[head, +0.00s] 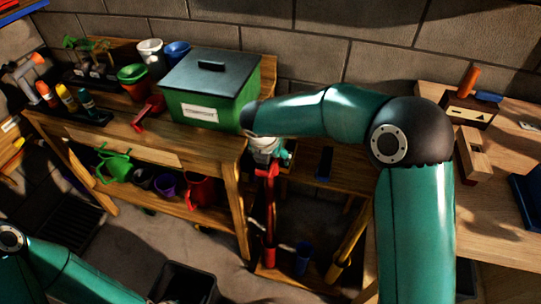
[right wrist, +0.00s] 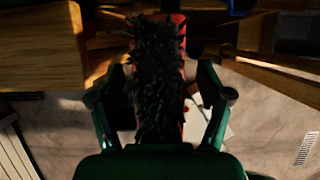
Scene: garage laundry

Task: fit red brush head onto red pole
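My right gripper (head: 270,152) is at the top of the red pole (head: 269,215), partly hidden by my own arm. In the right wrist view, the red brush head (right wrist: 181,22) with black bristles lies between the fingers of my right gripper (right wrist: 163,80), which are closed in on its sides. In the head view a red piece shows just under the gripper, in line with the pole. Whether the head is seated on the pole is hidden. The pole stands nearly upright in a red holder (head: 268,257). My left gripper is out of view.
A blue holder (head: 302,258) and a yellow pole (head: 351,240) stand to the right of the red pole. The left bench carries a green box (head: 210,108), buckets and bottles. A wooden table (head: 500,222) is at the right.

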